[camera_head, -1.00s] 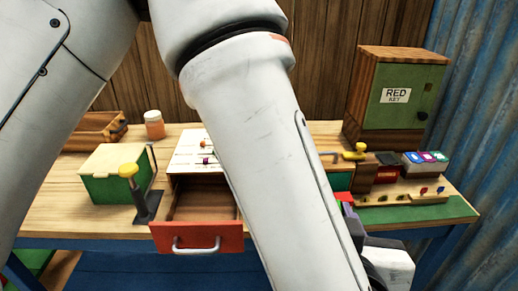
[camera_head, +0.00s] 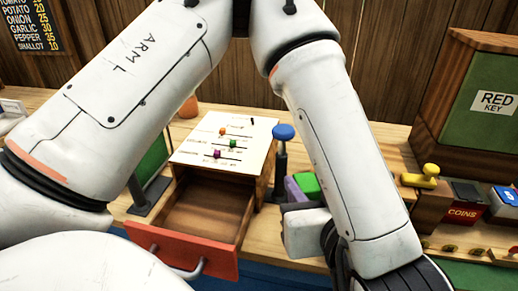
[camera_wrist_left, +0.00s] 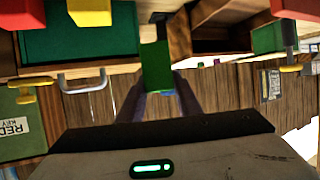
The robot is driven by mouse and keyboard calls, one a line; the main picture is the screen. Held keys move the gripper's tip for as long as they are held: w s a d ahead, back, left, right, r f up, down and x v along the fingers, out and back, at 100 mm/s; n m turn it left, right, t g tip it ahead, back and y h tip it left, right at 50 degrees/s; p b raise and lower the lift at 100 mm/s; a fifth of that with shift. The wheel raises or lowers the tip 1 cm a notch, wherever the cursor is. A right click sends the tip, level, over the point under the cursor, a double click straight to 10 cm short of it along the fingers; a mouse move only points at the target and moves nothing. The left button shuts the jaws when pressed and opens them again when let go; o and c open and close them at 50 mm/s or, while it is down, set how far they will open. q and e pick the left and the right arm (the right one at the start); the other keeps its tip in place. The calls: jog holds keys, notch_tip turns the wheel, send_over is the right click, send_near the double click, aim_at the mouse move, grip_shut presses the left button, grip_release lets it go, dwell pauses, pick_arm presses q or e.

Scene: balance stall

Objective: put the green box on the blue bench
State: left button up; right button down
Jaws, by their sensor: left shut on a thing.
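My left gripper (camera_head: 297,193) has purple fingers and is shut on a small green block, seemingly the green box (camera_head: 306,183). It holds it in front of the table, right of the open drawer. In the left wrist view, the green box (camera_wrist_left: 157,66) sits between the two finger tips (camera_wrist_left: 158,92). Part of the gripper is hidden behind my forearm in the head view. A dark blue surface (camera_head: 270,272) shows below the table's front edge; I cannot tell whether it is the blue bench. My right gripper is not in view.
An open drawer with a red front (camera_head: 185,252) juts out of a white-topped cabinet (camera_head: 225,137). A post with a blue knob (camera_head: 284,132) stands beside it. A yellow-handled thing (camera_head: 421,178), a coin box (camera_head: 462,212) and a RED KEY cabinet (camera_head: 485,105) are on the right.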

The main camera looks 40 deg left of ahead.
pick_arm(q)
jog(key=f, duration=0.5)
jog(key=shift+s+a+f, duration=0.15)
jog(key=shift+a+f, duration=0.15)
jog(key=shift+a, duration=0.05)
jog(key=shift+f, duration=2.2)
jog(key=shift+f+b, duration=0.25)
jog(key=shift+b, duration=0.2)
jog(key=o, duration=0.8)
jog(key=shift+r, duration=0.1)
jog(key=shift+r+p, duration=0.2)
jog(key=shift+p, duration=0.1)
jog(key=v, duration=1.2)
